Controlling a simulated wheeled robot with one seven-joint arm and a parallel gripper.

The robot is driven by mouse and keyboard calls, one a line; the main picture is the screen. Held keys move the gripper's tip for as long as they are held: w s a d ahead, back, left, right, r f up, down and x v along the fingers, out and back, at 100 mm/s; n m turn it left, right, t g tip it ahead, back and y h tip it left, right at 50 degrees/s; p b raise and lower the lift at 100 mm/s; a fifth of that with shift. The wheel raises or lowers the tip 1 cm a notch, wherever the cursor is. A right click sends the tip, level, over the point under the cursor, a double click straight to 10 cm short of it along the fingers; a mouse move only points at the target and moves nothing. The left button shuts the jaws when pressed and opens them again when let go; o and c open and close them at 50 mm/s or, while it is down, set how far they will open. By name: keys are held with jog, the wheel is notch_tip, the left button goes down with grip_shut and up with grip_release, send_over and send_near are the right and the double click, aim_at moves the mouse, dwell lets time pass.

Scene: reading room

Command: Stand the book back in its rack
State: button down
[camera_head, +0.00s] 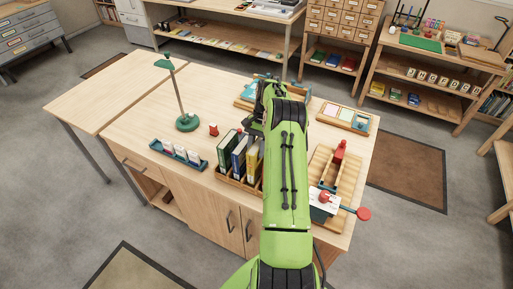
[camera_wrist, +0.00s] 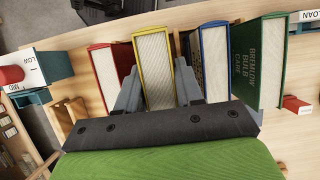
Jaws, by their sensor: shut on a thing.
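My gripper is shut on the yellow book (camera_wrist: 153,68), with one grey finger on each side of it in the wrist view (camera_wrist: 160,92). The yellow book (camera_head: 255,163) is upright, in line with the other books at the wooden rack (camera_head: 224,179) in the head view. I cannot tell whether its bottom rests on the rack floor. A red book (camera_wrist: 112,75) stands on its left in the wrist view. A blue book (camera_wrist: 213,68) and a green book (camera_wrist: 262,62) stand on its right. My arm hides the rack's right part in the head view.
A teal card holder (camera_head: 179,154) and green lamp (camera_head: 186,122) stand left of the rack. A small red block (camera_head: 213,130) lies behind it. A wooden tray with a red-handled device (camera_head: 325,202) is on the right. Bare tabletop (camera_head: 125,110) lies to the left.

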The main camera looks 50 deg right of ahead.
dwell(0.5)
notch_tip(320, 180, down, 2)
jog(key=shift+f+b, duration=0.2)
jog(key=shift+b, duration=0.3)
jog(key=shift+w, duration=0.1)
jog(key=shift+r, duration=0.15)
jog(key=c, duration=0.6)
grip_release()
jog(key=shift+c, duration=0.2)
jog(key=p+v, duration=0.1)
jog(key=v, duration=0.6)
jog(key=shift+d+r, duration=0.1)
jog(key=shift+r, duration=0.1)
